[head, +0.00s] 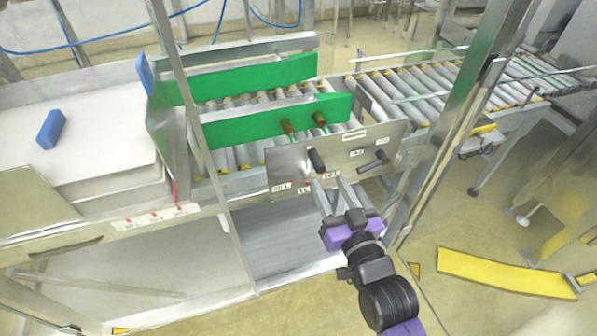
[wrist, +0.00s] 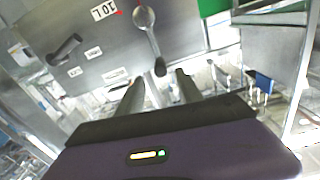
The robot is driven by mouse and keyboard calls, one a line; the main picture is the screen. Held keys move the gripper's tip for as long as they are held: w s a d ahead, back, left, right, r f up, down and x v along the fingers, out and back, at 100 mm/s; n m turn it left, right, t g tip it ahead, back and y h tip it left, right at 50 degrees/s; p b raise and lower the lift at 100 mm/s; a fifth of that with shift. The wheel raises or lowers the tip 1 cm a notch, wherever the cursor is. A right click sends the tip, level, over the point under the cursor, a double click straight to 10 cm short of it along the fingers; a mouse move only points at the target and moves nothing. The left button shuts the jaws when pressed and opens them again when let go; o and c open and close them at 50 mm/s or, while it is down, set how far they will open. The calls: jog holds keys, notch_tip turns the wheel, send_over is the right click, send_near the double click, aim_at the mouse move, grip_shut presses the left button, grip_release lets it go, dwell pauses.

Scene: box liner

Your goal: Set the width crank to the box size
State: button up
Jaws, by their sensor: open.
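A grey metal panel (head: 340,160) on the conveyor's near side carries two cranks with black handles, a left crank (head: 316,160) and a right crank (head: 375,163). I cannot tell which sets the width. Small white labels sit around them, one like "20 L" (head: 281,187). In the wrist view, a silver crank arm (wrist: 145,20) with a black knob hangs just beyond my fingertips, beside a label like "10 L" (wrist: 103,10). My gripper (head: 329,182) is open and empty in front of the panel, below the left crank. Its two fingers (wrist: 159,78) are apart.
Two green guide plates (head: 275,122) stand along the roller conveyor (head: 415,92). Metal frame posts (head: 205,130) stand close on both sides. A yellow strip (head: 500,274) lies on the floor at right.

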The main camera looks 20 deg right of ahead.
aim_at(321, 171)
jog(key=shift+w+f, duration=0.15)
jog(key=shift+w, duration=3.7)
jog(key=shift+c, duration=0.4)
grip_shut()
